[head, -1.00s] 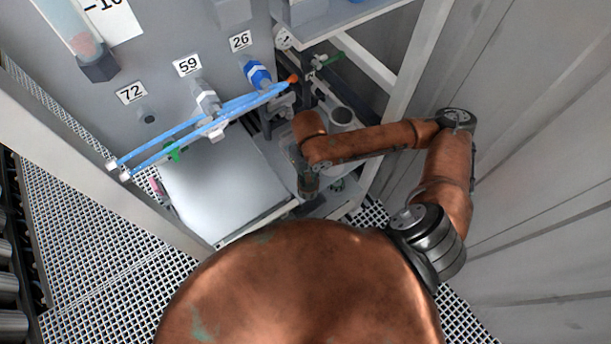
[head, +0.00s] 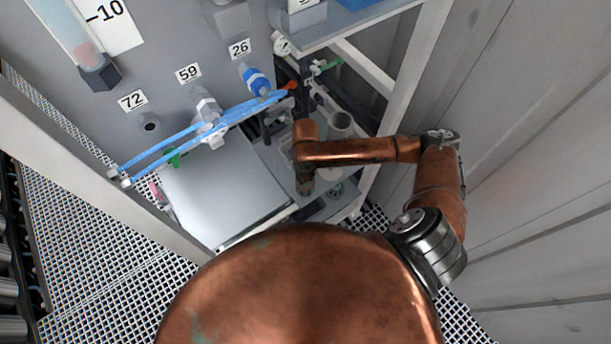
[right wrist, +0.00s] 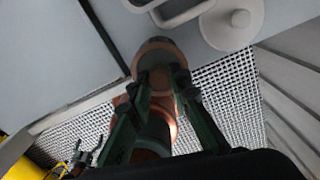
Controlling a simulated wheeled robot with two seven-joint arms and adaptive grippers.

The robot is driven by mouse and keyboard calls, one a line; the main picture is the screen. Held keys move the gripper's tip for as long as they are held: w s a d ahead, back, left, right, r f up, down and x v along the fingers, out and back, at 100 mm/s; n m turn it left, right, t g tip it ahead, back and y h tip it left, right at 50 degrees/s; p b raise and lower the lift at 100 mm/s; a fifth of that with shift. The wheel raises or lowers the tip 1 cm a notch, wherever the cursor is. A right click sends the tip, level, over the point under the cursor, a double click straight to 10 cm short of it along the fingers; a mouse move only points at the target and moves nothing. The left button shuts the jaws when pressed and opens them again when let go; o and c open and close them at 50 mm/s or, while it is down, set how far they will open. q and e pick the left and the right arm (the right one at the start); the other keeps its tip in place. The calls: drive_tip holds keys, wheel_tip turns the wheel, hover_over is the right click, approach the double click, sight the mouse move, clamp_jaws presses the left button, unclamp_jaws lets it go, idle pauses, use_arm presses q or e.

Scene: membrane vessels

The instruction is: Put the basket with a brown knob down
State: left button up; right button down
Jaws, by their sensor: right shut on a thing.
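My right gripper (right wrist: 158,82) shows in the right wrist view with its dark green fingers closed on a brown knob (right wrist: 159,77). A round brown rim (right wrist: 155,47) shows just beyond the fingertips. The rest of the basket is hidden or cannot be made out. In the head view my right arm reaches in over the lower shelf, and its wrist largely hides the gripper and what it holds. I cannot tell whether the basket touches a surface. My left gripper is in neither current view.
A grey panel (head: 165,60) bears labels 72, 59 and 26. Blue rails (head: 170,150) run across its fittings. A white frame post (head: 415,75) borders the right side.

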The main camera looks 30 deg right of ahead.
drive_tip(key=shift+f, duration=0.1)
drive_tip(key=c, duration=1.8)
unclamp_jaws()
wheel_tip(320, 180, up, 12)
